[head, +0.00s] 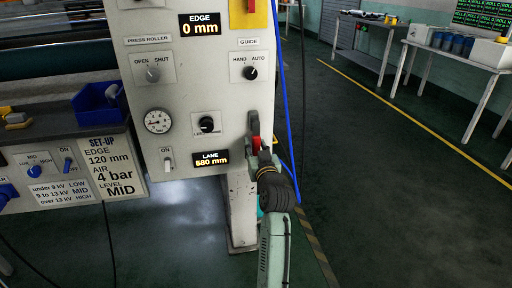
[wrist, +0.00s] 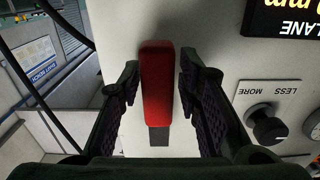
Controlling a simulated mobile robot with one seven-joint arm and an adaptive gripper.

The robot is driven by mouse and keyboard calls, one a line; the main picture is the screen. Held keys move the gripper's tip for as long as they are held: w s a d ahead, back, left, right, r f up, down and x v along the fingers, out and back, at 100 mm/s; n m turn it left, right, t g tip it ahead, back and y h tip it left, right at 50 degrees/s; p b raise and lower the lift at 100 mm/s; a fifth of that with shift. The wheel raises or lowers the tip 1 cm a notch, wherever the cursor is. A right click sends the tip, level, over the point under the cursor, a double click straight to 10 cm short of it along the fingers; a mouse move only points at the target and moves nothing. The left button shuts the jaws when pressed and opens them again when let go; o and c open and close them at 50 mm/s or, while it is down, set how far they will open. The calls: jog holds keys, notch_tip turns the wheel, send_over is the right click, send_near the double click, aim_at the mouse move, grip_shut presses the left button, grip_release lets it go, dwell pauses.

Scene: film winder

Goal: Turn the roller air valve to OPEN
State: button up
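A red lever handle (wrist: 157,85) on the white panel stands between the two fingers of my gripper (wrist: 160,72) in the wrist view. The left finger is very close to it, and a gap shows at the right finger. I cannot tell whether the left finger touches. My gripper is open around the handle. In the head view the red handle (head: 256,143) is at the panel's lower right edge, partly hidden by my gripper (head: 263,160). No OPEN or SHUT label for this lever is readable, so I cannot tell its setting or confirm it is the roller air valve.
The panel (head: 195,100) also carries a press roller OPEN/SHUT knob (head: 152,73), a guide knob (head: 250,72), a pressure gauge (head: 157,121) and a LESS/MORE knob (head: 207,124). A blue hose (head: 287,110) hangs right of the panel.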

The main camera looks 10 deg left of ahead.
jog(key=shift+o, duration=0.8)
jog(key=v, duration=1.2)
